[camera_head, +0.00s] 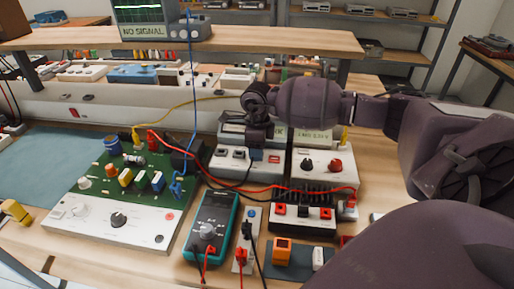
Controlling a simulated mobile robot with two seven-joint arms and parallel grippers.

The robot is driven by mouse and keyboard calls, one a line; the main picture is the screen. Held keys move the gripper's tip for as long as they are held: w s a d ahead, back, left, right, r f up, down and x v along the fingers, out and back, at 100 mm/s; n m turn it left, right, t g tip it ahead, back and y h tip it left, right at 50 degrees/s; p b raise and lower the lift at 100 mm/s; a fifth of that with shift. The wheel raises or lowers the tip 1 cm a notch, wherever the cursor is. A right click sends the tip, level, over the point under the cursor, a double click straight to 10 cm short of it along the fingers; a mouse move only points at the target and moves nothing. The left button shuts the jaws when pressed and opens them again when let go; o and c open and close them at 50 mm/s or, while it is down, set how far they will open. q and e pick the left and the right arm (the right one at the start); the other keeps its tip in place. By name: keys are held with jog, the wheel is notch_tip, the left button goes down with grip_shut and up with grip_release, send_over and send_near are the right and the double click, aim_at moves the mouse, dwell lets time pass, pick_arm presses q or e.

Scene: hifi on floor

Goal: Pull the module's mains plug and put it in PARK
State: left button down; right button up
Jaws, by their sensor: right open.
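The module appears to be the green circuit board (128,175) with a white front panel, at left on the bench. I cannot make out its mains plug for sure. No PARK label is readable. My right gripper (258,130) reaches in from the right, over the back of the bench and in front of the grey-white instruments. It is open, its fingers pointing down, and I see nothing held. The gripper and forearm hide part of the long white rail (120,115) and what lies behind. My left gripper is not in view.
A teal multimeter (211,228) with red and black leads stands front centre. A black finned unit (303,212) and a white box with knobs (322,165) stand right of it. Blue, yellow and red cables cross the bench. A shelf above carries a screen reading NO SIGNAL (142,18).

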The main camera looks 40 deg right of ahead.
notch_tip(320, 180, up, 10)
jog(key=shift+f+p, duration=0.1)
jog(key=shift+p, duration=0.3)
jog(key=shift+r, duration=0.6)
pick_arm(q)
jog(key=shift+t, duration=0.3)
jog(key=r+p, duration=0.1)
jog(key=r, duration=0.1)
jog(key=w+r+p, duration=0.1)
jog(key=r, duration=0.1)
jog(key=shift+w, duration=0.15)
pick_arm(e)
notch_tip(320, 180, up, 5)
jog(key=shift+f, duration=0.1)
